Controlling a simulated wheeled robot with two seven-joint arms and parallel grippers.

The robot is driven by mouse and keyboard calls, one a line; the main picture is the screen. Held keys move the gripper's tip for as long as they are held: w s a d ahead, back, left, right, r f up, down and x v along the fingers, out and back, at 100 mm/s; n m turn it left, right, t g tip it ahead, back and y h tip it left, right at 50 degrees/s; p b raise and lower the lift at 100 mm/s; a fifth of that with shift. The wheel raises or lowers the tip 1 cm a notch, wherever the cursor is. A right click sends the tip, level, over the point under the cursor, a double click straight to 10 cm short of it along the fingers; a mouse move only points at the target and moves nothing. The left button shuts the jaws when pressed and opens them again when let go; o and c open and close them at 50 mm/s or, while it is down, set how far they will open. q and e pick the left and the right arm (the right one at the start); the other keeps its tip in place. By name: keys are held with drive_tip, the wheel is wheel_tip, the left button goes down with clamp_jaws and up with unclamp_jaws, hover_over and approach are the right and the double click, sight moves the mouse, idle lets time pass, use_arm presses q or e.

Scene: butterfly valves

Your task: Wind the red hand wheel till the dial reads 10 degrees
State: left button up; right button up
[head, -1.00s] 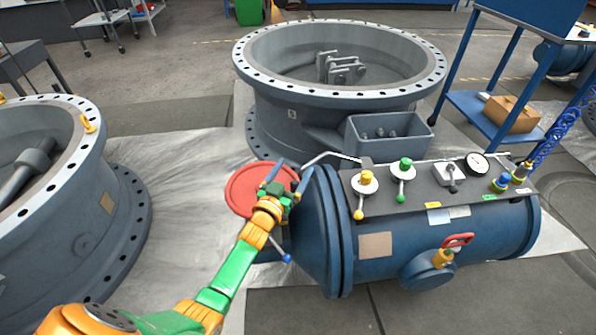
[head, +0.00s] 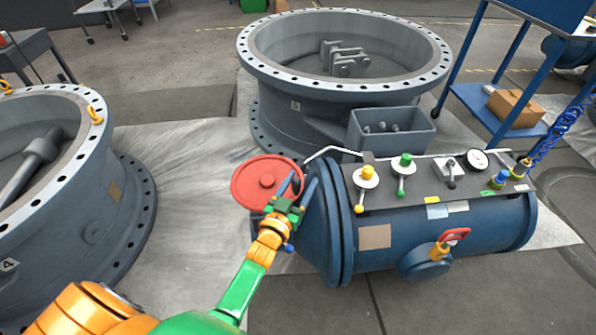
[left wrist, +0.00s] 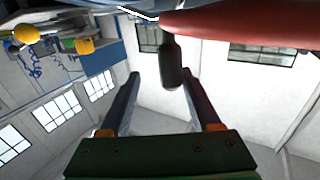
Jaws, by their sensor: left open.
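The red hand wheel (head: 262,184) is at the left end of the blue cylinder (head: 430,232). My left gripper (head: 301,180) is open at the wheel's right edge, beside the cylinder's end flange. In the left wrist view, a dark handle (left wrist: 171,64) projects by the red wheel (left wrist: 250,22). It appears between the spread fingers of my left gripper (left wrist: 161,78), with a gap to each side; contact cannot be told. A round white dial (head: 477,160) is on the panel atop the cylinder. Its reading is too small to make out. My right gripper is out of view.
The panel carries a yellow-knobbed valve (head: 366,175) and a green-knobbed valve (head: 404,163). A large grey valve body (head: 300,110) stands behind, and another (head: 120,215) at left. A blue cart (head: 470,98) is at right. Covered floor between the bodies is clear.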

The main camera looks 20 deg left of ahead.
use_arm(q)
drive_tip(key=shift+s+d+f, duration=0.1)
drive_tip(key=shift+s+d, duration=0.4)
drive_tip(key=shift+s, duration=0.25)
